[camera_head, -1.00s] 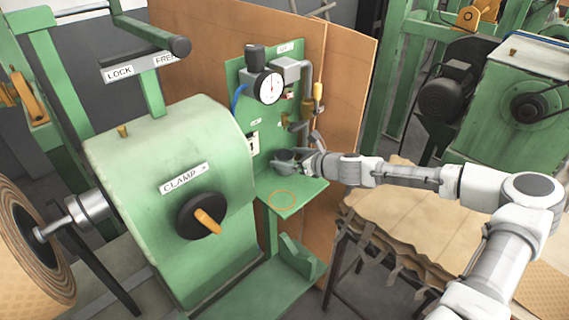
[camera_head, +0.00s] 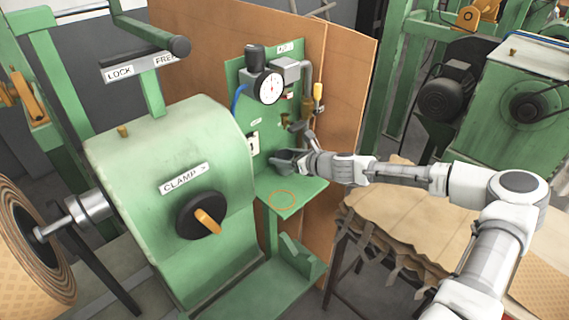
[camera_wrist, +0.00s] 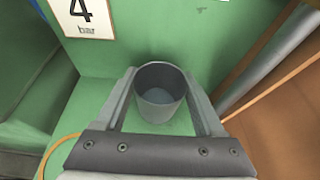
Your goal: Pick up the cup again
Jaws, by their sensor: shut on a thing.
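The cup (camera_wrist: 160,92) is a dark grey, open-topped cylinder. In the wrist view it stands upright between the two fingers of my gripper (camera_wrist: 161,86), which is shut on it. In the head view my gripper (camera_head: 284,160) is over the back of the small green shelf (camera_head: 310,190), in front of the green panel. There the cup is hard to tell apart from the dark fingers. I cannot tell whether the cup's base touches the shelf.
An orange ring (camera_head: 282,199) marks the shelf's front part, which is clear. A pressure gauge (camera_head: 269,88), pipes and a yellow-handled valve (camera_head: 318,92) sit above on the panel. The green clamp housing (camera_head: 170,190) is at left, and a brown board (camera_head: 348,90) stands behind.

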